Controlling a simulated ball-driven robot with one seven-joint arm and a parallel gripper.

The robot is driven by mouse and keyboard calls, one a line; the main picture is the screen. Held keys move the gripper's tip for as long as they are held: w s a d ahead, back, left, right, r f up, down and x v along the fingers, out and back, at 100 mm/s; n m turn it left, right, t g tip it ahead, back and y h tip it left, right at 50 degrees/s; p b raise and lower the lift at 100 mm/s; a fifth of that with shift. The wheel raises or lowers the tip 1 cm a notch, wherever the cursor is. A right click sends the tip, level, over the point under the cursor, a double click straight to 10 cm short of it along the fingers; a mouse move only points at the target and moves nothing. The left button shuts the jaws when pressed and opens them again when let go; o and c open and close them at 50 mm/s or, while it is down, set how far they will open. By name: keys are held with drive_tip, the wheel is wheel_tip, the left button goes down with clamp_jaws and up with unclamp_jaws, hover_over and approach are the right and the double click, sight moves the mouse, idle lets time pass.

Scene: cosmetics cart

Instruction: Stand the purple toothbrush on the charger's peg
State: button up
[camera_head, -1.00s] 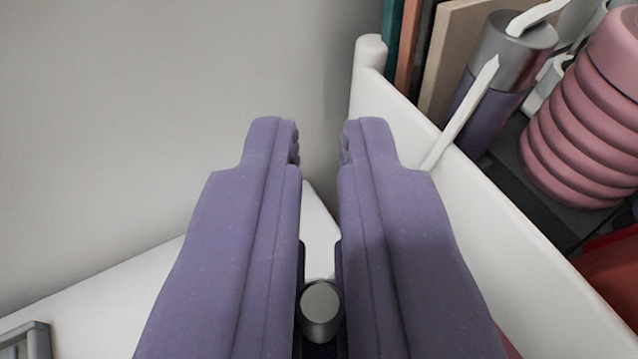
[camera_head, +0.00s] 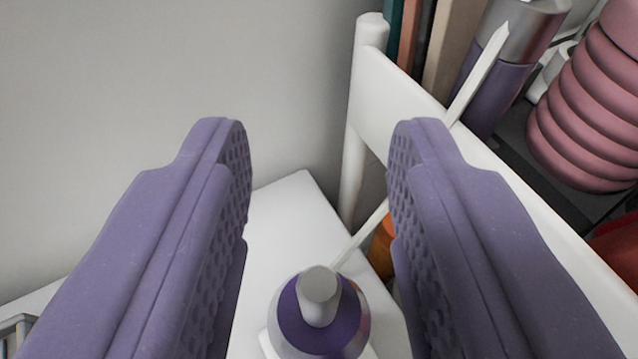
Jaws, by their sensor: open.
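The purple toothbrush (camera_head: 318,318) shows at the bottom centre, seen from above, with a grey rounded top end and a purple and pale body. It looks roughly upright. My gripper (camera_head: 322,150) has two lavender fingers spread wide, one to each side of the toothbrush, with clear gaps between. A bit of white base, perhaps the charger (camera_head: 265,343), shows at the toothbrush's foot. The peg is hidden under the toothbrush, so I cannot tell how it sits there.
A white surface (camera_head: 285,205) lies below, against a grey wall. A white rail (camera_head: 405,90) runs along the right, with a thin white stick (camera_head: 482,72) leaning across it. Beyond are a grey and purple bottle (camera_head: 497,95) and a pink ribbed bottle (camera_head: 590,120). An orange object (camera_head: 383,250) stands behind the right finger.

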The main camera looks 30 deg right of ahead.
drive_tip(key=p+v, duration=0.2)
drive_tip(key=v, duration=0.5)
drive_tip(key=shift+s+a+r, duration=0.1)
drive_tip(key=shift+s, duration=0.15)
drive_tip(key=shift+w, duration=0.1)
drive_tip(key=w+a+r+n+t+y, duration=0.1)
drive_tip(key=w+a+r+y, duration=0.2)
drive_tip(key=r, duration=0.7)
drive_tip(key=w+a+r+n+t+y, duration=0.1)
drive_tip(key=w+a+r+y, duration=0.2)
drive_tip(key=r, duration=0.7)
drive_tip(key=s+a+r+n, duration=0.1)
drive_tip(key=s+r, duration=0.4)
drive_tip(key=r, duration=0.4)
drive_tip(key=s+a+r+n, duration=0.1)
drive_tip(key=s+r, duration=0.4)
drive_tip(key=r, duration=0.3)
drive_tip(key=s+a+r+n+y, duration=0.1)
drive_tip(key=s+r+n, duration=0.1)
drive_tip(key=s+r, duration=0.4)
wheel_tip(320, 180, up, 4)
drive_tip(key=shift+f+t+b, duration=0.2)
drive_tip(key=shift+t+b, duration=0.1)
drive_tip(key=shift+t, duration=0.1)
drive_tip(key=shift+a, duration=0.1)
